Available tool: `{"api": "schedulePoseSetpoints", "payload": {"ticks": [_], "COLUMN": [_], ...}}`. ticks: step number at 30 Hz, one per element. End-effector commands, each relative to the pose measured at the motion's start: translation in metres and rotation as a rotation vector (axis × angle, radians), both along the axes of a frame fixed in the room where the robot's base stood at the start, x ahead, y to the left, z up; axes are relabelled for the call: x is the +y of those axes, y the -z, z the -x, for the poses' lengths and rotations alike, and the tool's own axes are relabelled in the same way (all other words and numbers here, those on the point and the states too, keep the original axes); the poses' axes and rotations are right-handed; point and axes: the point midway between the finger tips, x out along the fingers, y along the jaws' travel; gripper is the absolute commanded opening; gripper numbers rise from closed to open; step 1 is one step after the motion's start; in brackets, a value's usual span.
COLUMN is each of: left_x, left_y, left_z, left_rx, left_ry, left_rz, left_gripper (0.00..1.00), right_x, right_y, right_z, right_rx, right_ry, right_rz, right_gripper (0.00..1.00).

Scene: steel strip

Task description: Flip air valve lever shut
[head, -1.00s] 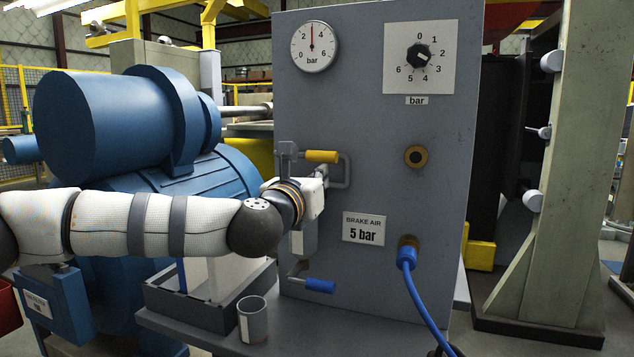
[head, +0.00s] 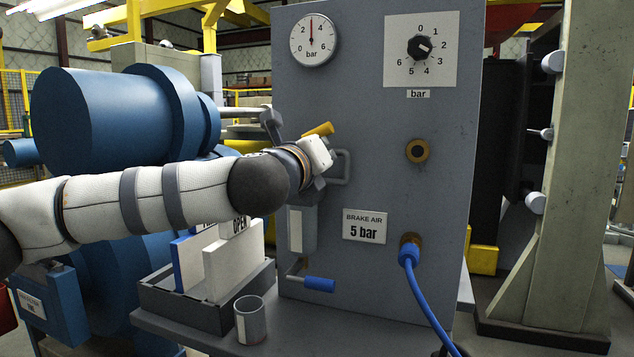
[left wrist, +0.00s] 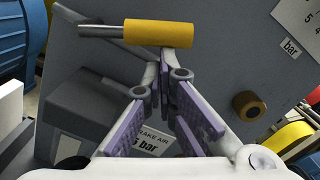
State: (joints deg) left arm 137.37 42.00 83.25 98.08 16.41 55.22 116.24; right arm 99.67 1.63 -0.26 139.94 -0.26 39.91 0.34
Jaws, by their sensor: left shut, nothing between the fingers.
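A grey panel (head: 380,200) carries a lever with a yellow handle (head: 319,129), tilted with its right end up. The yellow handle also shows at the top of the left wrist view (left wrist: 158,34), on a metal rod. A second lever with a blue handle (head: 319,285) sits low on the panel. My left gripper (head: 317,155) is just below the yellow handle. In the left wrist view its purple-padded fingers (left wrist: 164,72) are shut and empty, tips just under the yellow handle; I cannot tell whether they touch it. My right gripper is not in view.
A gauge (head: 313,40) and dial (head: 420,47) are above; a "BRAKE AIR 5 bar" label (head: 365,226) and blue hose (head: 425,300) are below right. A grey cup (head: 250,320) and a tray (head: 190,305) of cards, one reading "OPEN", stand below my arm.

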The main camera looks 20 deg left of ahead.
Motion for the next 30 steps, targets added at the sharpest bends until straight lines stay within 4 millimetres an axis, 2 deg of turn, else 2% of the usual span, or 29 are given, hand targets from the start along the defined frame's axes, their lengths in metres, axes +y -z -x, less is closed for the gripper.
{"api": "schedulePoseSetpoints", "payload": {"ticks": [14,30], "left_x": [0.009,0.034], "left_y": [-0.032,-0.062], "left_z": [-0.001,-0.002], "left_rx": [0.018,0.032], "left_ry": [0.000,-0.001], "left_rz": [0.453,0.908], "left_gripper": [0.00,0.00], "right_x": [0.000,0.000], "right_y": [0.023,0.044], "right_z": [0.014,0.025], "right_rx": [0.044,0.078], "right_ry": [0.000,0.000], "right_rz": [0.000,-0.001], "right_gripper": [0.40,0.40]}}
